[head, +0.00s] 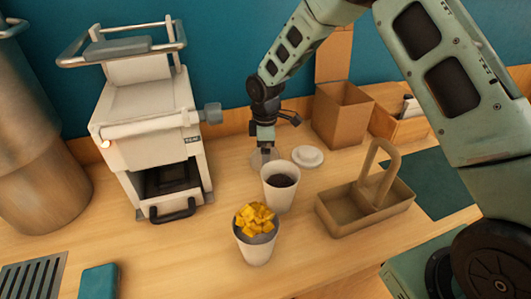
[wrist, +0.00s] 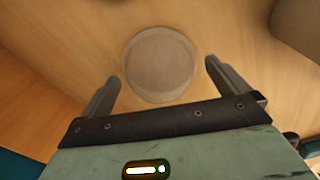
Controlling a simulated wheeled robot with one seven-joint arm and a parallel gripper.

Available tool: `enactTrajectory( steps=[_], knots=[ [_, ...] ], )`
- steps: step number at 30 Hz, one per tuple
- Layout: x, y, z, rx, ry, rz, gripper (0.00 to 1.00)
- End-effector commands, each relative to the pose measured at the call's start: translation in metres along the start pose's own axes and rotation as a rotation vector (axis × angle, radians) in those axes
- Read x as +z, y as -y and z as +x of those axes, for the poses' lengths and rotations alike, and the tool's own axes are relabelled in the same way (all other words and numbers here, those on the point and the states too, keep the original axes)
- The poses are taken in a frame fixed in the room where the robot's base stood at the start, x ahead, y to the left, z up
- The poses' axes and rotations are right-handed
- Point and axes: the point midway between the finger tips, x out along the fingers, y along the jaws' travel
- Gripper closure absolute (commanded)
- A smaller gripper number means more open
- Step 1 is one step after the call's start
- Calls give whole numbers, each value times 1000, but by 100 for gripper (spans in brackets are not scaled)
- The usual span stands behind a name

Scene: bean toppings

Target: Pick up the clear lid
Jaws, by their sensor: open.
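The clear lid (wrist: 160,65) lies on the wooden counter in the wrist view, a see-through round disc. In the head view the clear lid (head: 262,158) shows faintly behind the cup of dark contents, partly hidden by my gripper (head: 264,148). My gripper (wrist: 160,80) is open and empty. Its two fingers are on either side of the lid's near part in the wrist view, with a gap on each side. I cannot tell how high the fingertips are above the counter.
A white lid (head: 308,156) lies just right of my gripper. A cup of dark contents (head: 280,186) and a cup of yellow cubes (head: 255,236) stand in front. A handled carrier (head: 340,222) and a cardboard box (head: 341,115) are right. A white machine (head: 152,135) is left.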

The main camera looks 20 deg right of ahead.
Motion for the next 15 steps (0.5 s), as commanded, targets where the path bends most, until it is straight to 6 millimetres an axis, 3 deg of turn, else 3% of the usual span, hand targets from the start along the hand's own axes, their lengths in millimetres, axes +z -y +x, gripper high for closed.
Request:
enactTrajectory(
  steps=[4, 11, 15],
  knots=[
    [0, 0, 12, 0, 0, 2, 0],
    [0, -1, 13, 2, -1, 2, 0],
    [0, -1, 13, 2, -1, 2, 34]
  ],
)
